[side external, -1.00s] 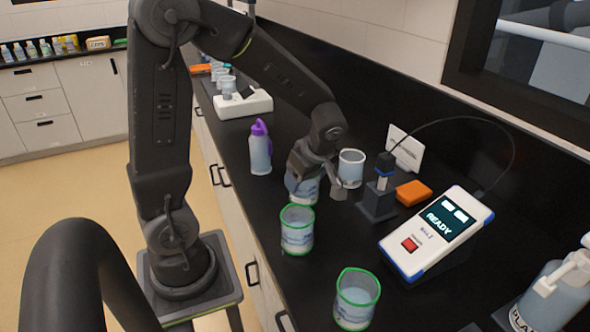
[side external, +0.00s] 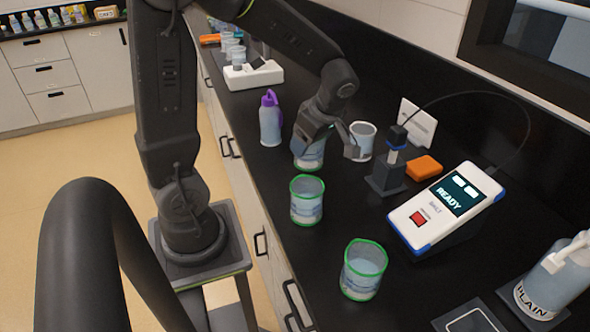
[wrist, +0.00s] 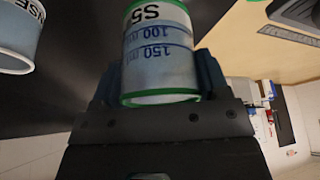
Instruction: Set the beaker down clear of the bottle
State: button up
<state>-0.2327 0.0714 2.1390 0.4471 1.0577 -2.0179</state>
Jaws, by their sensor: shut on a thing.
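My gripper (side external: 330,143) is shut on a beaker (side external: 309,154) of pale liquid, with a finger on each side of it. In the wrist view the held beaker (wrist: 160,55) has green rims, an S5 label and 100 and 150 marks. I cannot tell whether its base touches the bench. The bottle with a purple top (side external: 270,120) stands upright to its left, with a gap between them in the picture. The gripper hides the held beaker's upper part in the side view.
Two green-rimmed beakers (side external: 307,202) (side external: 363,270) stand nearer the camera. A white cup (side external: 363,140) and a probe stand (side external: 388,175) are close on the right. A meter reading READY (side external: 448,208) and a PLAIN pump bottle (side external: 550,285) stand farther right. Some bare bench lies between the beakers and meter.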

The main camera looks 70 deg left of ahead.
jog(key=s+a+r+n+g+h, duration=0.1)
jog(key=s+a+r+n, duration=0.2)
jog(key=s+a, duration=0.25)
jog(key=s+a+r+n+g+h, duration=0.1)
jog(key=s+a+r+n, duration=0.2)
jog(key=s+a, duration=0.3)
jog(key=shift+w+d+f, duration=1.1)
jog(key=shift+w+f, duration=0.4)
jog(key=shift+f, duration=0.4)
jog(key=shift+w+d+f, duration=1.1)
jog(key=shift+w+f, duration=0.45)
jog(key=shift+f, duration=0.3)
jog(key=shift+w+d+f, duration=1.1)
jog(key=shift+w+f, duration=0.4)
jog(key=shift+f, duration=0.4)
jog(key=shift+f+y, duration=0.15)
jog(key=shift+y, duration=0.15)
jog(key=o, duration=1.4)
jog(key=shift+c, duration=0.2)
